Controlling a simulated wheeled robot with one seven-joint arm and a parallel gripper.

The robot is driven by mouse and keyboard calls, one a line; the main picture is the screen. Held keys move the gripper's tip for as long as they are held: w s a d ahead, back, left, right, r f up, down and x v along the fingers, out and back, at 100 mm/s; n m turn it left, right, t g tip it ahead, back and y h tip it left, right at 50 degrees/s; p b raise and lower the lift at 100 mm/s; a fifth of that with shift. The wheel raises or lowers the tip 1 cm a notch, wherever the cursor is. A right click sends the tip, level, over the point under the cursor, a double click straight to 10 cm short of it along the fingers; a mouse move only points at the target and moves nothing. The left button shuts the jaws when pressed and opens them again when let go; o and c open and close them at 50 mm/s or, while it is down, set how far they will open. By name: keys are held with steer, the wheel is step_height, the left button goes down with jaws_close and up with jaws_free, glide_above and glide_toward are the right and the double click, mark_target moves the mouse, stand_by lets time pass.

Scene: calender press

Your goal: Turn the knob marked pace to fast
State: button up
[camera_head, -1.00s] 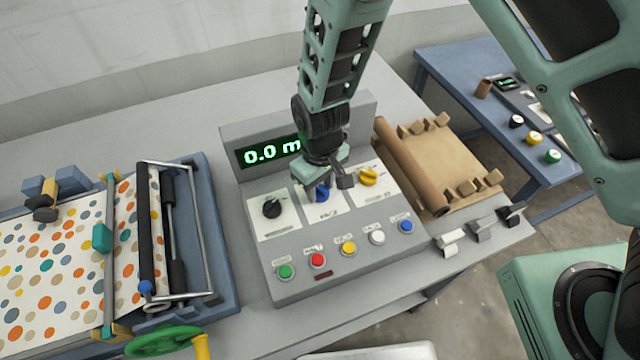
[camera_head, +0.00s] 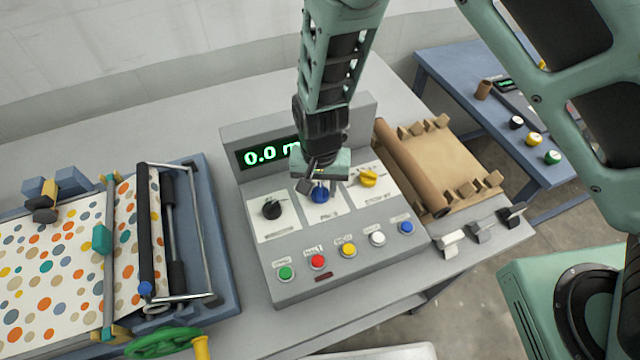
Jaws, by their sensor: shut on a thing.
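The grey control box (camera_head: 300,262) stands on the table with a green display (camera_head: 264,153). Its upper face has a black knob (camera_head: 271,209) at left, a blue knob (camera_head: 320,195) in the middle and a yellow knob (camera_head: 368,179) at right. The labels are too small to read surely, so I cannot tell by text which is pace. My gripper (camera_head: 319,183) points down over the middle panel and is shut on the blue knob. The gripper hides the top of that knob and part of its dial.
Several coloured buttons (camera_head: 348,250) line the box's front. A machine with dotted sheet (camera_head: 60,260) and green handwheel (camera_head: 162,342) stands left. A brown roll (camera_head: 412,168) lies on a board at right. Small clamps (camera_head: 480,231) sit at the table's right edge.

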mark_target(320, 189)
steer(key=shift+m, duration=0.6)
steer(key=o, duration=1)
steer(key=shift+r, duration=0.1)
step_height(320, 189, up, 17)
steer(key=b, duration=0.3)
steer(key=shift+r, duration=0.15)
